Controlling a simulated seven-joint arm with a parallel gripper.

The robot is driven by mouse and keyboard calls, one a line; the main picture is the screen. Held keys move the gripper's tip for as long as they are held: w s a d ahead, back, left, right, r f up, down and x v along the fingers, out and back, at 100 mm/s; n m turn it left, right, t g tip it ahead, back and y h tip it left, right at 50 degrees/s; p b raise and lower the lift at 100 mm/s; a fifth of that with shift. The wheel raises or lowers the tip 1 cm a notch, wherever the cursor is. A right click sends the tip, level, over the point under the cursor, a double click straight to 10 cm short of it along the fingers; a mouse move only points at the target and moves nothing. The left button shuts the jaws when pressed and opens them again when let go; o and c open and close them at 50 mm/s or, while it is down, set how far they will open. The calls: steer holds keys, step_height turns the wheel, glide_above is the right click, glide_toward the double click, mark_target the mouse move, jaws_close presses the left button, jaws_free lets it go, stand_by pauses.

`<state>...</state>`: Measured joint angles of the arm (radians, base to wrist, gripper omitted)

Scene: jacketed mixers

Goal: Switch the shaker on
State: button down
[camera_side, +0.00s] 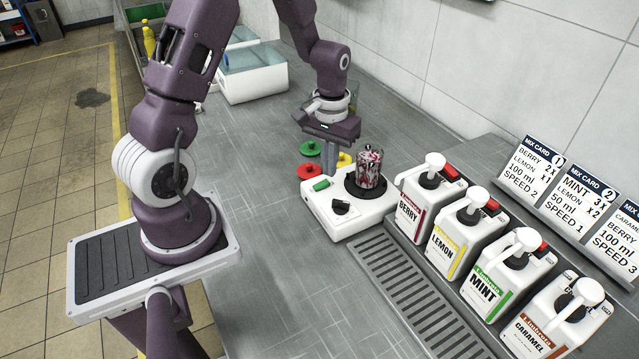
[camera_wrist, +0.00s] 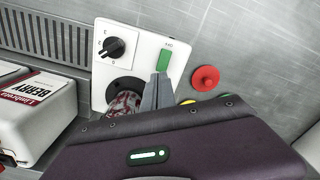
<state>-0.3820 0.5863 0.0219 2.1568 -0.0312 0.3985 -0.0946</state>
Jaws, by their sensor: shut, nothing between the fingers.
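The shaker (camera_side: 350,217) is a white box on the grey counter. It has a green rocker switch (camera_side: 321,184) and a black dial (camera_side: 341,208) on its top. A clear jar (camera_side: 370,168) with red and white contents stands on its round black plate. My gripper (camera_side: 329,172) is shut and empty, pointing down above the shaker's back edge, close to the switch. In the wrist view the fingertips (camera_wrist: 161,77) lie right beside the green switch (camera_wrist: 165,56). I cannot tell whether they touch it. The jar is partly hidden there by my gripper.
Green (camera_side: 311,148), red (camera_side: 308,171) and yellow (camera_side: 344,160) lids lie behind the shaker. Berry (camera_side: 413,217), lemon, mint and caramel pump bottles stand in a row to the right, beside a drain grate (camera_side: 400,297). Mix cards (camera_side: 535,166) stand behind them. The counter left of the shaker is clear.

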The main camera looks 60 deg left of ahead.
steer(key=shift+f, duration=1)
stand_by(0.3)
step_height(320, 180, up, 7)
stand_by(0.7)
glide_above(332, 184)
steer(key=shift+a+f, duration=0.1)
steer(key=shift+f, duration=2.4)
steer(key=shift+f, duration=1)
stand_by(0.6)
steer(key=shift+r, duration=3.5)
